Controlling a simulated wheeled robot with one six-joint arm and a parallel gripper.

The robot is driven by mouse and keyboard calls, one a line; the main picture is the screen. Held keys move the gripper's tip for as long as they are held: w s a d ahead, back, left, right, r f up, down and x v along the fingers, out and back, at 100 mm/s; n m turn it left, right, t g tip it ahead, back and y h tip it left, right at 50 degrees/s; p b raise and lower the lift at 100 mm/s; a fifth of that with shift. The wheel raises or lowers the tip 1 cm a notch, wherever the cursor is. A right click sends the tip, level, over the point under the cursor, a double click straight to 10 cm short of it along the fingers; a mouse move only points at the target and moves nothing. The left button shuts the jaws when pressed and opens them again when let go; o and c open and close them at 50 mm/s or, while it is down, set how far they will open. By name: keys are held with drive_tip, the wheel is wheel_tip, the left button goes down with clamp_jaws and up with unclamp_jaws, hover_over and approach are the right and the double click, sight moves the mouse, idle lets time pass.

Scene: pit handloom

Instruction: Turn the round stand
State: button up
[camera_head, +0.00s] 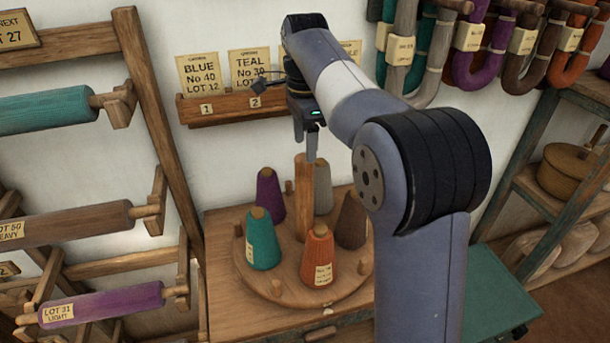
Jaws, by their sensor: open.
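The round stand (283,285) is a wooden disc on a wooden table in the middle of the head view. A wooden post (304,190) rises from its centre. Around the post stand a purple cone (269,194), a teal cone (262,240), an orange cone (317,258), a grey cone (323,187) and a brown cone (351,222). Short pegs show near the rim. My gripper (311,146) is open, pointing down just above the post top. I cannot tell whether a finger touches the post. My arm hides the stand's right edge.
A wooden card rail (232,106) with labelled cards is on the wall behind. A rack of yarn rolls (150,120) stands at the left. Shelves (530,190) with a lidded basket (570,170) stand at the right. A green surface (497,292) lies beside the table.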

sight(305, 176)
wheel_tip(305, 176, down, 10)
drive_tip(key=shift+s+r, duration=0.1)
drive_tip(key=shift+r, duration=0.1)
clamp_jaws()
idle(0.8)
